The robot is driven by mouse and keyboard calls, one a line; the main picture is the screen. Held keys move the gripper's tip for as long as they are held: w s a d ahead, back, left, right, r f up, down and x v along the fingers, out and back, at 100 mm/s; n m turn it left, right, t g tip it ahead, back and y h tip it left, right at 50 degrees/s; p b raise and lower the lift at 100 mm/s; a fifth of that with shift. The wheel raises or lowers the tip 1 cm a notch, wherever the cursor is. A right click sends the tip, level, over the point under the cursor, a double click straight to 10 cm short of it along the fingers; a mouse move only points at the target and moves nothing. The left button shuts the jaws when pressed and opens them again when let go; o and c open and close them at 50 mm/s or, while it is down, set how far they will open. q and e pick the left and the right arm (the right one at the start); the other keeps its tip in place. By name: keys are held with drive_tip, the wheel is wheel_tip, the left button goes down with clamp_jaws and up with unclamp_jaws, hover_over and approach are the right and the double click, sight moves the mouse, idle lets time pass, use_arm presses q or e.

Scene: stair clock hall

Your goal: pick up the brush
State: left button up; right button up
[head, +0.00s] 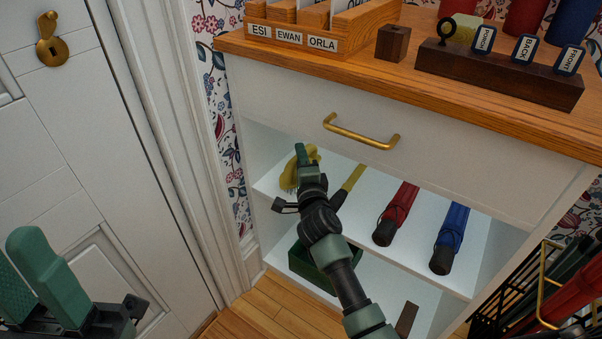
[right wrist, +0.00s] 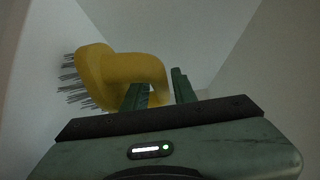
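The brush (head: 288,174) is yellow with grey bristles. It lies on the upper white shelf under the drawer, at the left end, partly hidden by my right gripper (head: 307,154). In the right wrist view the brush (right wrist: 95,72) shows large, bristles to the left, its curved handle bending down between my right fingers (right wrist: 160,92). The left finger overlaps the handle, and a thin gap shows before the right finger, so the gripper looks open around the handle. My left gripper (head: 34,278) is open and empty at the lower left, before the white door.
Yellow (head: 353,177), red (head: 399,205) and blue (head: 453,228) rolled umbrellas lie right of the brush. The brass-handled drawer (head: 360,133) overhangs the shelf. A green box (head: 312,270) sits below. A black rack (head: 490,304) stands lower right.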

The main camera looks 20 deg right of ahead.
drive_tip(key=shift+w, duration=0.2)
clamp_jaws()
